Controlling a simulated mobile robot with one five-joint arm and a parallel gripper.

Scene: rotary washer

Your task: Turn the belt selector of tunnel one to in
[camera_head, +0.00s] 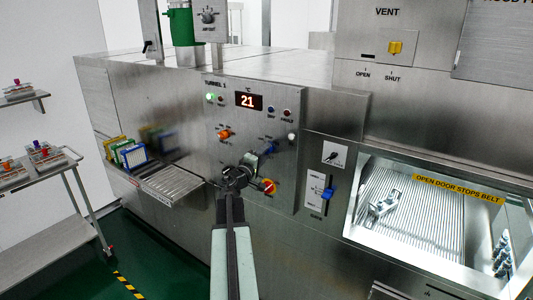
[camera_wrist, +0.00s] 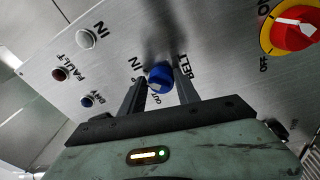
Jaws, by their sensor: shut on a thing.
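The belt selector is a blue knob (camera_wrist: 159,76) on the steel panel, with BELT, IN and OUT lettered around it in the wrist view. My gripper (camera_wrist: 160,88) has one finger on each side of it and is shut on it. I cannot clearly tell which mark the knob's pointer faces. In the head view the panel headed TUNNEL 1 (camera_head: 238,118) shows a lit 21, and my gripper (camera_head: 264,150) reaches its lower right part. A bit of the blue knob (camera_head: 271,148) shows there, mostly hidden by the gripper.
A red switch on yellow (camera_head: 268,187) sits just below my gripper, and an orange knob (camera_head: 224,134) is up and left. A blue lever (camera_head: 328,193) stands on a plate to the right. A rack of small framed items (camera_head: 132,155) and a roller shelf (camera_head: 178,187) are left.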

